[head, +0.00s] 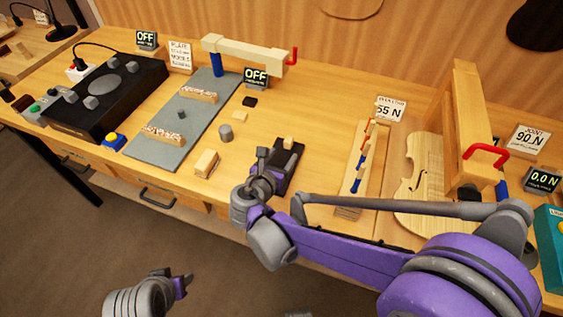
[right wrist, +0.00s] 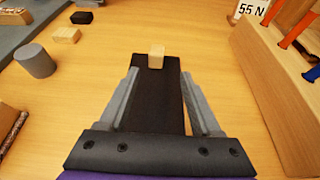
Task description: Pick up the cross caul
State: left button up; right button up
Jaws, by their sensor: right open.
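No piece is labelled as the cross caul, and I cannot tell for certain which it is. A small pale wooden block (head: 289,143) stands on the far end of a dark flat piece (head: 297,160) on the bench. In the right wrist view the block (right wrist: 156,56) sits ahead between the fingertips, with the dark piece (right wrist: 155,85) below them. My right gripper (head: 273,163) is open and empty over the dark piece; its fingers show apart in the right wrist view (right wrist: 159,68). My left gripper (head: 181,284) hangs low, off the bench front; its jaws are unclear.
A pale block (head: 206,163), a grey cylinder (head: 225,132) and small blocks lie left of the right gripper. A grey plate (head: 165,148) bears two speckled blocks. The rack (head: 351,195) with clamps and the violin body (head: 424,190) stand right. Bare bench lies between.

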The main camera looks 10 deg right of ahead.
aim_at(287, 146)
jog(key=x, duration=0.6)
jog(key=shift+w+a, duration=0.15)
jog(key=shift+a, duration=0.15)
jog(key=shift+c, duration=0.2)
grip_shut()
